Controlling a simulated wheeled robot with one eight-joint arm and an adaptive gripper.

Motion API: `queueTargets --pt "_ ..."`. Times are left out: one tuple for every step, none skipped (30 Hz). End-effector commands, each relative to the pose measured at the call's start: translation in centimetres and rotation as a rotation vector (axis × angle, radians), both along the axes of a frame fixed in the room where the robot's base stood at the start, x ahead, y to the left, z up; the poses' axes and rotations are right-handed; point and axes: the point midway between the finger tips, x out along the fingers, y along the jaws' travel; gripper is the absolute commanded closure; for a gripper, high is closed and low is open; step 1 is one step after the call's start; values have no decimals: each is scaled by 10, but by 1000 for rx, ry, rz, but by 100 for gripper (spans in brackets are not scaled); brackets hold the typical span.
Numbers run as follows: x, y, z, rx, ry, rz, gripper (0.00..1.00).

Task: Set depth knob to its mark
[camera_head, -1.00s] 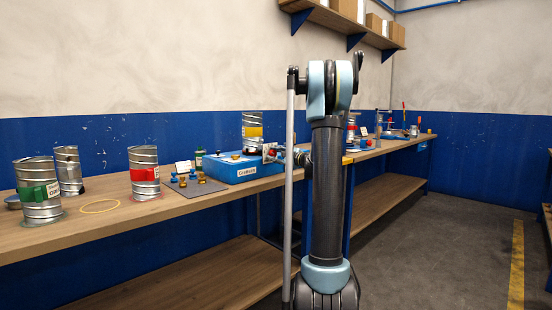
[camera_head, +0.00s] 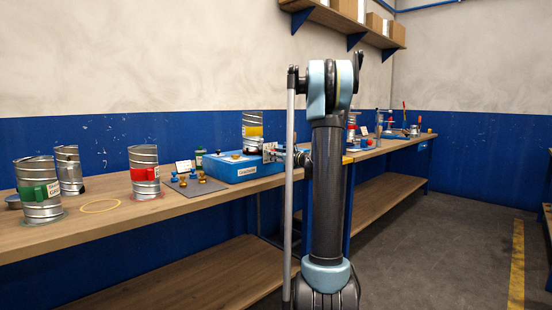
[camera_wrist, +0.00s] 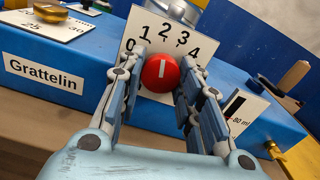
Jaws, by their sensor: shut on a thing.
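A round red knob (camera_wrist: 161,73) with a white pointer line shows in the wrist view, in front of a white dial plate (camera_wrist: 136,32) numbered 0 to 4. The pointer stands nearly upright in the picture, roughly towards the 2. My gripper (camera_wrist: 161,80) has one finger on each side of the knob and is shut on it. The plate is at the front of a blue box (camera_wrist: 60,65) labelled "Grattelin". In the head view the box (camera_head: 225,170) stands on the bench, and the plate (camera_head: 269,151) shows at its right end. The knob is not clear there.
A gold knob (camera_wrist: 50,12) sits on a numbered plate on the box top. A card reading "80 ml" (camera_wrist: 240,110) and a wooden-handled lever (camera_wrist: 292,75) are to the right. Metal cans (camera_head: 145,172) stand along the wooden bench (camera_head: 120,222). The floor at right is clear.

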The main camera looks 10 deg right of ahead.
Motion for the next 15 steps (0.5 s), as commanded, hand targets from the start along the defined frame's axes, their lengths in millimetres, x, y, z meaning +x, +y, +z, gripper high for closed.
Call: queueTargets --pt "1 -2 -1 12 11 -5 92" --pt "1 -2 -1 21 18 -5 92" --pt "1 -2 -1 31 25 -5 92" --pt "1 -2 -1 38 31 -5 92" --pt "1 -2 -1 45 35 -5 92" --pt "1 -2 -1 52 39 -5 92" --pt "1 -2 -1 56 42 -5 92" --pt "1 -2 -1 60 45 -5 92" --pt "1 -2 -1 64 48 -5 92" --pt "1 -2 -1 66 50 -5 92" --pt "1 -2 -1 68 51 -5 92" --pt "1 -2 -1 70 52 -5 92" --pt "1 -2 -1 70 53 -5 92" --pt "1 -2 -1 70 53 -5 92" --pt "1 -2 -1 70 53 -5 92"
